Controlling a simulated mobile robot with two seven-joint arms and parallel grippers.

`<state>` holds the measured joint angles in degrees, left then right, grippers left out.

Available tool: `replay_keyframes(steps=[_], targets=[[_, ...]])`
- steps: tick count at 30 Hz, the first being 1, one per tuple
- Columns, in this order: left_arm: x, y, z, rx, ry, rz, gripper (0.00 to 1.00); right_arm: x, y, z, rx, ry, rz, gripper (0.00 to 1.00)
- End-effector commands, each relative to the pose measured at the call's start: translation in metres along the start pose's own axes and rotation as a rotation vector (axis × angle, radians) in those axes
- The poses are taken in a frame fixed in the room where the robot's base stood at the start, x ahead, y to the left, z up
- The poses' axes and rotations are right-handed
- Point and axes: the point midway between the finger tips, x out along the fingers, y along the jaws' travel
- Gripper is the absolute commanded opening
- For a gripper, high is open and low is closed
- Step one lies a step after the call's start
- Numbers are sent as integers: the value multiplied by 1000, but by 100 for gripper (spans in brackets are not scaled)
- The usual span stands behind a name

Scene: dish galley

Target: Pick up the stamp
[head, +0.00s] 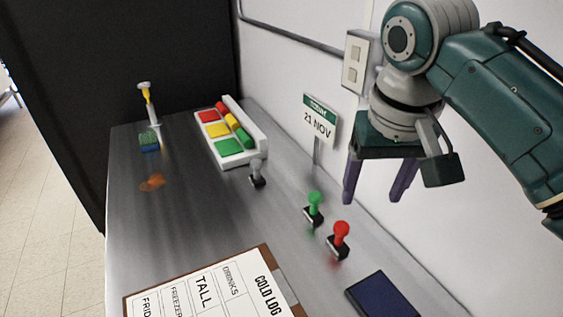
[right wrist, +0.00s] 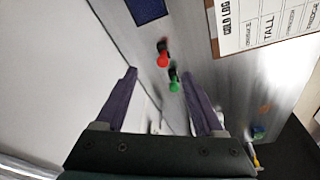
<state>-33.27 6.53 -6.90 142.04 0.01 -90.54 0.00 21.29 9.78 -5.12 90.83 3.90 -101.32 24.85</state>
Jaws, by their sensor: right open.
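Three stamps stand upright on the metal counter (head: 190,255): one with a grey handle (head: 257,175), one with a green handle (head: 314,207), and one with a red handle (head: 340,238). The red stamp (right wrist: 163,56) and the green stamp (right wrist: 174,82) also show in the right wrist view, between and beyond the finger tips. My right gripper (head: 373,197) is open and empty, its two purple fingers pointing down above the counter by the wall. It touches no stamp. My left gripper is not in view.
A clipboard (head: 258,256) with a cold log lies at the front, with a dark blue pad (head: 381,298) to its right. A tray (head: 203,149) of coloured blocks, a date sign (head: 320,122) and a blue-green block (head: 150,140) stand farther back. The wall bounds the right side.

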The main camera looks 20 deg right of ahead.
Motion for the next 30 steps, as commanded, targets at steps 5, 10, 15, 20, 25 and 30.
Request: replay_keyframes(steps=[5, 10, 15, 20, 25, 30], targets=[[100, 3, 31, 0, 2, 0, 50, 75, -3, -28, 160, -26, 14, 71], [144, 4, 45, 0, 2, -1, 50, 96, -4, -46, 272, -51, 17, 71], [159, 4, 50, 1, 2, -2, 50, 101, -3, -53, 324, -68, 17, 71], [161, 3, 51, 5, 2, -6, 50, 120, -3, -52, 332, -74, 19, 71], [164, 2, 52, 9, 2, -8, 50, 140, -3, -51, 331, -70, 17, 71], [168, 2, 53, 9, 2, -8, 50, 159, -3, -48, 330, -72, 18, 71]])
